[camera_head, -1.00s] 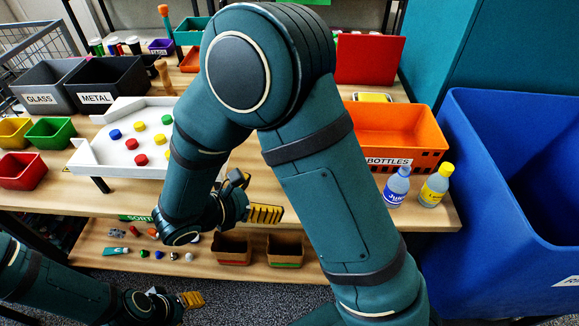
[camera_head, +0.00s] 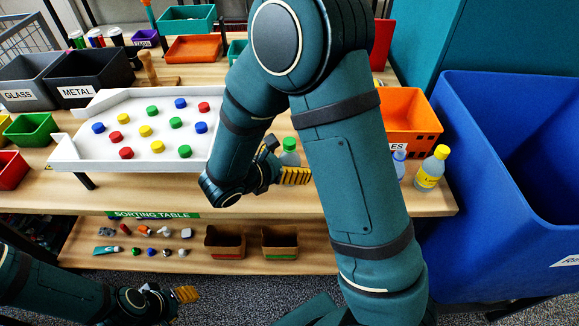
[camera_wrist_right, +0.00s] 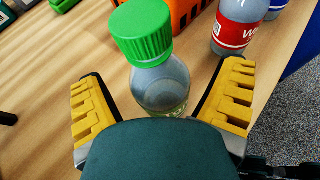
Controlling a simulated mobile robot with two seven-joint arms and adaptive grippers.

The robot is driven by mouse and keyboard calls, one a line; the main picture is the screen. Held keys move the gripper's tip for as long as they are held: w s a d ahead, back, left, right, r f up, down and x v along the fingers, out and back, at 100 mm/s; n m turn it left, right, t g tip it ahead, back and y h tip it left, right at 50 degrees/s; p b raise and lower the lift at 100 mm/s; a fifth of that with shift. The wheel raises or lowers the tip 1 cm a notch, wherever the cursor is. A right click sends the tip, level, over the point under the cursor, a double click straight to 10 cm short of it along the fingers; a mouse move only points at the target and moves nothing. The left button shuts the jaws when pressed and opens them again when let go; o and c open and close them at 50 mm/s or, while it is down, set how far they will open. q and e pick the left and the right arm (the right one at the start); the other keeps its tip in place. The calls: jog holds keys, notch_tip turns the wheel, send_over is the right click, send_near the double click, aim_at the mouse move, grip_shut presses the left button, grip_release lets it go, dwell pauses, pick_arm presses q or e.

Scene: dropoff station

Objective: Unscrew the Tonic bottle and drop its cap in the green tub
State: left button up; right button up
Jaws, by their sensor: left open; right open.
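A clear bottle with a green ribbed cap (camera_wrist_right: 141,30) stands between the open fingers of my right gripper (camera_wrist_right: 165,98) in the right wrist view. Neither finger appears to touch it, and its label is mostly hidden, so I cannot read whether it is Tonic. In the head view the green-capped bottle (camera_head: 289,152) shows just behind my right gripper (camera_head: 290,174), partly covered by it. A green tub (camera_head: 33,128) stands at the left of the table. My left gripper (camera_head: 187,294) is open and empty, low at the front left, apart from the table.
A white tray (camera_head: 75,150) holds several coloured caps. A yellow-capped bottle (camera_head: 432,170) stands at the table's right end, near an orange crate (camera_head: 405,118) and a large blue bin (camera_head: 480,200). A red-labelled bottle (camera_wrist_right: 234,30) stands close beyond the right fingers.

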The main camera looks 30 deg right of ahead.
jog(key=shift+x, duration=0.95)
jog(key=c, duration=1)
jog(key=shift+c, duration=0.2)
notch_tip(320, 180, up, 10)
jog(key=p, duration=0.3)
jog(key=shift+c, duration=0.2)
